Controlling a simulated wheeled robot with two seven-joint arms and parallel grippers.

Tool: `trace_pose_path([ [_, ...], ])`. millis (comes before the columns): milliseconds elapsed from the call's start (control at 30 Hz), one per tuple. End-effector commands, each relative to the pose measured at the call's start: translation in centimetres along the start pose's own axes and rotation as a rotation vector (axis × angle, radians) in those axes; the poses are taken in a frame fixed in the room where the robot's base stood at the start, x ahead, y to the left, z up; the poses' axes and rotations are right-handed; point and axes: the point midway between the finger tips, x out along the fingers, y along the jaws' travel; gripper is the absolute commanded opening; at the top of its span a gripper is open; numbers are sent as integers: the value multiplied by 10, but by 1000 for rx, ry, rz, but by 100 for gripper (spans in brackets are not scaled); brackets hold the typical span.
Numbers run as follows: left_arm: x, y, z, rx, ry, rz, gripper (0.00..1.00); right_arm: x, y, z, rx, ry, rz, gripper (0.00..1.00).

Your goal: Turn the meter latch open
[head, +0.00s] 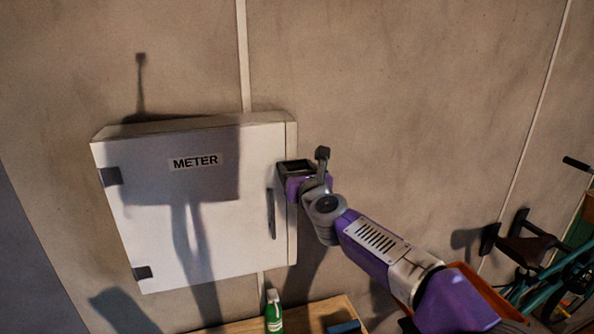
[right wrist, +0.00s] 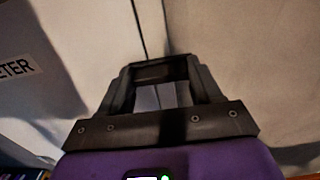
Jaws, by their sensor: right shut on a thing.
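The meter box (head: 150,235) is a pale wall cabinet with a "METER" label, and its door is closed. A dark upright handle (head: 271,213) shows near the right edge of the door. My right gripper (head: 281,172) is at that right edge, just above the handle. It is shut on the meter latch, which the fingers mostly hide, so I cannot tell the latch's angle. In the right wrist view the fingers (right wrist: 163,95) reach toward the box, with a small grey area between them. My left gripper is not in view.
A wooden surface (head: 305,316) below the box bears a green bottle (head: 273,312) and a blue item (head: 343,327). A bicycle (head: 550,275) stands at the right. Dark hinges (head: 111,176) are on the door's left side. The wall right of the box is bare.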

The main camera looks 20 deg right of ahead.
Motion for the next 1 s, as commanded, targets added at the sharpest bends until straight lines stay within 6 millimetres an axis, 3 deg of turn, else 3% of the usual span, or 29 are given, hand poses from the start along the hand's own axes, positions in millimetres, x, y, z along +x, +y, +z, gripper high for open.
trace_pose_path([
  [367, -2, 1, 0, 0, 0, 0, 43, 0, 0, 0, -151, 0, 0, 33],
  [1000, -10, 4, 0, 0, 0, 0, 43, 0, 1, 1, -744, 0, 1, 33],
])
